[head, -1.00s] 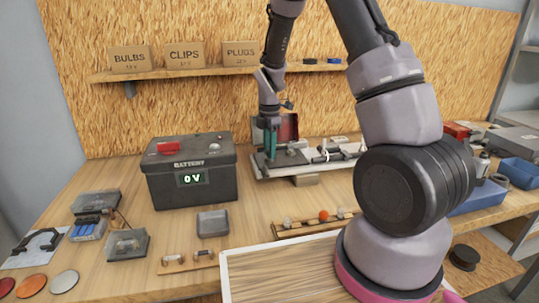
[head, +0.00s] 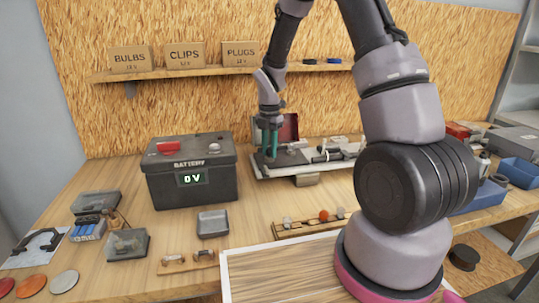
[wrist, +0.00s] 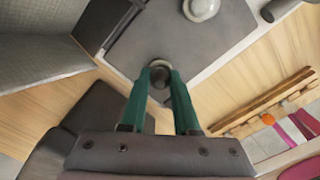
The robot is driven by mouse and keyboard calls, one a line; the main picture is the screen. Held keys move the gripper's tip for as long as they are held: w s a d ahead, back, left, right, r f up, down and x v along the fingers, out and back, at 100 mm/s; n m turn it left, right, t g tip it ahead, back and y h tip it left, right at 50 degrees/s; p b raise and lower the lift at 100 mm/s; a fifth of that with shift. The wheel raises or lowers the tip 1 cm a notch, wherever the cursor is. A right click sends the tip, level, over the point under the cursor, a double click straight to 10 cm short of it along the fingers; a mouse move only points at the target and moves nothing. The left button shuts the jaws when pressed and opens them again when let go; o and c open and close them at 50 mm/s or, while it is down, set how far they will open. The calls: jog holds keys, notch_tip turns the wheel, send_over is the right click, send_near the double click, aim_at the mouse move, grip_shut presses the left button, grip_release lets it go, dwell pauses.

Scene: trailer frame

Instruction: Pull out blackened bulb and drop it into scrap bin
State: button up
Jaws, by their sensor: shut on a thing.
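My gripper (head: 271,151) is at the left end of the grey lamp fixture on the bench, in front of a dark red panel (head: 289,127). In the wrist view its green fingers (wrist: 160,72) are shut on a small round dark-centred bulb (wrist: 159,77), seen end-on with a paler rim. The fingers hide much of it. The bulb appears over the grey plate (wrist: 150,35); I cannot tell whether it is clear of its socket. A small grey open tray (head: 212,223) stands in front of the battery; no bin is marked as scrap.
The battery box (head: 190,170), reading 0 V, stands left of my gripper. A wooden rack (head: 300,228) with several small bulbs lies in front. Blue bins (head: 518,171) are at the right.

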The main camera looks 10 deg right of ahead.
jog(key=n, duration=0.2)
jog(key=shift+n, duration=0.4)
jog(key=shift+r, duration=0.1)
jog(key=shift+r, duration=2.4)
jog(key=shift+s, duration=0.1)
